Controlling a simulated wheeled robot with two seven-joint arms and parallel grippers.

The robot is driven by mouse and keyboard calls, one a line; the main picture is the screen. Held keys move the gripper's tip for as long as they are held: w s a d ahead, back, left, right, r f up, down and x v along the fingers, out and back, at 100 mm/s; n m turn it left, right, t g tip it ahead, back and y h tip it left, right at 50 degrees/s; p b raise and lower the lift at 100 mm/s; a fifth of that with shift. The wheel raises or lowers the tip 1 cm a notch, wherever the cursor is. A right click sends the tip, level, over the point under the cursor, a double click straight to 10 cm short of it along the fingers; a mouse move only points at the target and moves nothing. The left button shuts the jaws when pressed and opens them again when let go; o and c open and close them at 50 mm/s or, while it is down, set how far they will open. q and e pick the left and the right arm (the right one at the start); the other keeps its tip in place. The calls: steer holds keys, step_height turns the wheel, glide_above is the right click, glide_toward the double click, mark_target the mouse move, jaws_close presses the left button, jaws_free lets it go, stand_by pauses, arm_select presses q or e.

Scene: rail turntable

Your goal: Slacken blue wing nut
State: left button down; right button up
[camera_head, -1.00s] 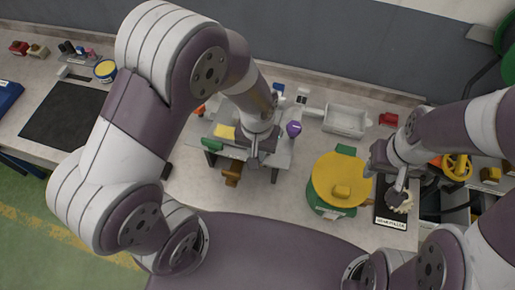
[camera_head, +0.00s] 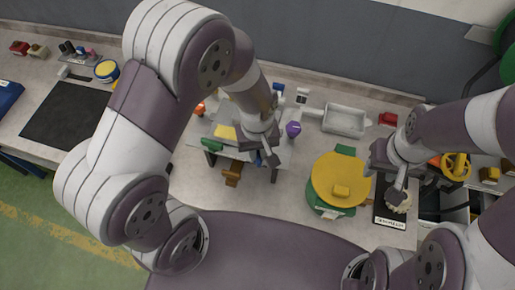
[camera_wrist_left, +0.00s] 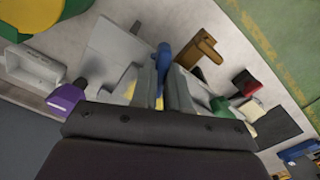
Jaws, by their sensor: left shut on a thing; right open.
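The blue wing nut (camera_wrist_left: 163,58) shows in the left wrist view between the two grey fingers of my left gripper (camera_wrist_left: 162,82), which is shut on it. In the head view my left gripper (camera_head: 270,154) is over the grey plate of the fixture (camera_head: 283,158), and its fingers hide the nut there. A brown handle (camera_head: 231,173) juts from the fixture's near side; it also shows in the left wrist view (camera_wrist_left: 199,47). My right gripper (camera_head: 397,190) is open and empty, above the black mat at the right.
A green pot-like drum with a yellow top (camera_head: 338,178) stands right of the fixture. A purple knob (camera_head: 293,129) is near the fixture's right side. A pale tray (camera_head: 344,120) and a red block (camera_head: 388,119) lie behind. A dark mat (camera_head: 65,112) is at the left.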

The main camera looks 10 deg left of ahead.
arm_select(q)
steer(key=n, duration=0.6)
steer(key=shift+w+r+n+p, duration=0.15)
steer(key=shift+n+p, duration=0.15)
steer(key=n, duration=0.5)
steer(key=shift+n, duration=0.4)
steer(key=c, duration=1.2)
jaws_free()
steer(key=shift+c, duration=0.2)
steer(key=shift+o, duration=0.6)
